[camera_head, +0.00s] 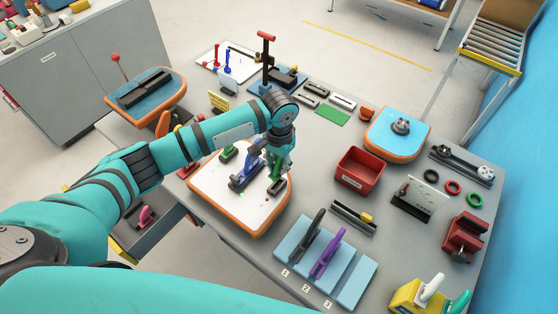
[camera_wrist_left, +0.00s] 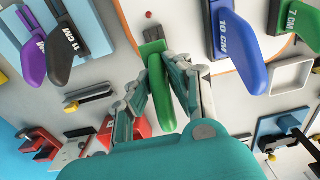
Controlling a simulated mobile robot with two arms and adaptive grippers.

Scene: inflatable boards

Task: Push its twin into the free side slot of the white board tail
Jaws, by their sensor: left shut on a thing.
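The white board tail (camera_head: 223,205) with an orange rim lies on the grey table. A blue fin marked 10 CM (camera_wrist_left: 240,45) stands in its middle; it also shows in the head view (camera_head: 243,176). A green fin marked 7 CM (camera_wrist_left: 304,27) stands on the far side, also in the head view (camera_head: 229,152). My left gripper (camera_head: 278,166) is shut on a second green fin (camera_wrist_left: 155,80) above the near side of the tail. A dark side slot (camera_head: 279,187) is by this fin's lower end; I cannot tell how deep the fin sits. My right gripper is not in view.
A light blue rack (camera_head: 348,290) holds a black fin (camera_head: 307,239) and a purple fin (camera_head: 325,252). A red bin (camera_head: 360,171) stands right of the tail. A blue-topped board piece (camera_head: 385,142) lies at the back right. Bare table lies between tail and bin.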

